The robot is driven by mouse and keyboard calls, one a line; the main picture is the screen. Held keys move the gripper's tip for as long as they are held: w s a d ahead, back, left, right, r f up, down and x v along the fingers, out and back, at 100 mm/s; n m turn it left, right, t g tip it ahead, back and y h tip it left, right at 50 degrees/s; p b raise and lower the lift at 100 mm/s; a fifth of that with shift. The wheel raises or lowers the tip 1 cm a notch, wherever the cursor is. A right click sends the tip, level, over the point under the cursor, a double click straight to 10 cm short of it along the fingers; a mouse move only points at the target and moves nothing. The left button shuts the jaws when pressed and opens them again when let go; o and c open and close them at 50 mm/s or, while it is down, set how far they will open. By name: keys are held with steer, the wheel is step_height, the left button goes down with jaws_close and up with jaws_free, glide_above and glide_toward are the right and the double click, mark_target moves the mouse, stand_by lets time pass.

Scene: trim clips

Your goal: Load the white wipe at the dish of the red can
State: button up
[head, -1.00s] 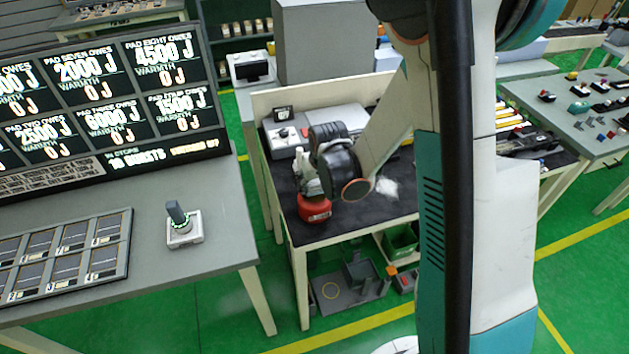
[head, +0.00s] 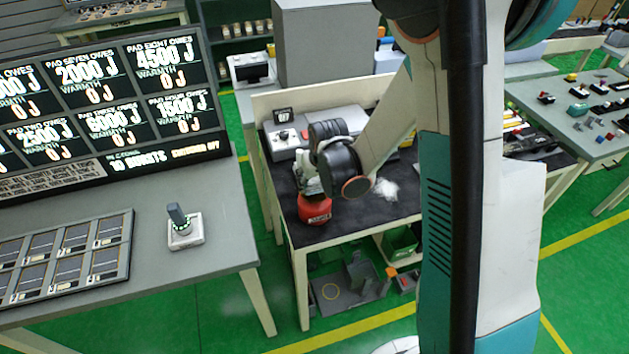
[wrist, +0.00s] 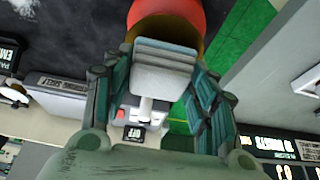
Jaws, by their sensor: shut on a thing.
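The red can (head: 315,209) stands on the dark mat near the table's front left corner. In the wrist view the red can (wrist: 190,8) is at the top, with its brass-coloured dish (wrist: 142,12) facing my fingers. My gripper (head: 308,186) is just above and behind the can. In the wrist view my gripper (wrist: 165,75) is shut on a pale, folded pad, which looks like the white wipe (wrist: 160,82). Its far edge overlaps the dish in the picture; I cannot tell whether they touch. The dish is hidden in the head view.
A crumpled white heap (head: 386,189) lies on the mat to the right. A grey device with an OFF sign (head: 284,114) stands behind my gripper. A grey bench (head: 218,235) with a display board is at the left. The mat's front right is clear.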

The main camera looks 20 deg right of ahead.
mark_target(315, 179)
steer(key=shift+r+p, duration=1.45)
steer(key=shift+r, duration=1.2)
steer(key=shift+s+f, duration=0.1)
